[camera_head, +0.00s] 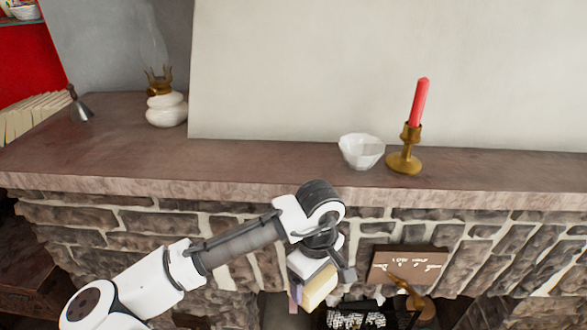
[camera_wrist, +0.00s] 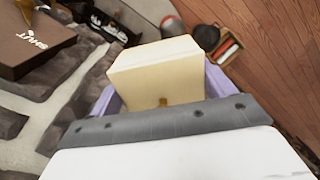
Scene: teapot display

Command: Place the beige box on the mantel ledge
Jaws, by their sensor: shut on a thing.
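The beige box (camera_head: 319,287) is held by my gripper (camera_head: 308,291), below the front edge of the mantel ledge (camera_head: 250,170) in the head view. In the wrist view the beige box (camera_wrist: 155,75) sits between the two purple fingers of my gripper (camera_wrist: 160,90), which is shut on it. The box's lower end in the wrist view is hidden by the grey gripper body. The mantel ledge is a brown stone shelf above the stone wall, higher than the box.
The ledge between pot and bowl is clear. A brown box (camera_head: 408,265) is at the stone wall, right of my gripper.

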